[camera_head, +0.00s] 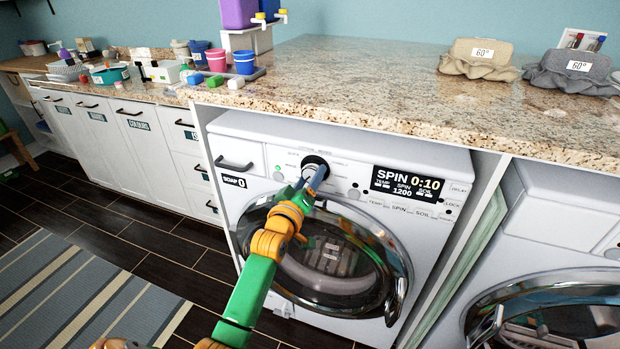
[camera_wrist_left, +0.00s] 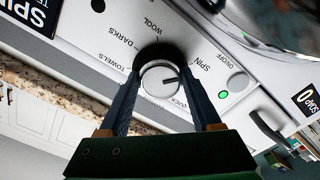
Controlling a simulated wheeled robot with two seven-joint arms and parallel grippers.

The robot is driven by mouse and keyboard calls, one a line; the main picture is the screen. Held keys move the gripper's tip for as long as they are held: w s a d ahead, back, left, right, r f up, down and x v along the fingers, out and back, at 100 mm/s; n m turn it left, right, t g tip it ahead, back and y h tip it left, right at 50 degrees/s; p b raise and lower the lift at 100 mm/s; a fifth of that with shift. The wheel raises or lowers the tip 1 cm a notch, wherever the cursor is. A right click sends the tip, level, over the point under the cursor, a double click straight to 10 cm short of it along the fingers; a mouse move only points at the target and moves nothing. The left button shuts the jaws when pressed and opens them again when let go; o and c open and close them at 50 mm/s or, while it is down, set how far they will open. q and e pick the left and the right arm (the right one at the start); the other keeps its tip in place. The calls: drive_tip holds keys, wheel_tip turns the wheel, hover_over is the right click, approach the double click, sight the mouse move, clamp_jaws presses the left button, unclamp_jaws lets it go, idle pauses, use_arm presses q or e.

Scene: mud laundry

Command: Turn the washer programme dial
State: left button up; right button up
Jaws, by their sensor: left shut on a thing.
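The washer programme dial (camera_head: 316,162) is a round knob with a dark ring on the white washer's panel. The washer display (camera_head: 407,184) reads SPIN 0:10 and 1200.
The round washer door (camera_head: 325,262) is below the dial, behind my left arm. A granite counter (camera_head: 400,95) overhangs the washer. A soap drawer (camera_head: 237,157) is left of the dial. A second machine (camera_head: 570,215) stands right.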

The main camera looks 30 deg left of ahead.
use_arm(q)
drive_tip(key=o, duration=1.4)
drive_tip(key=v, duration=0.7)
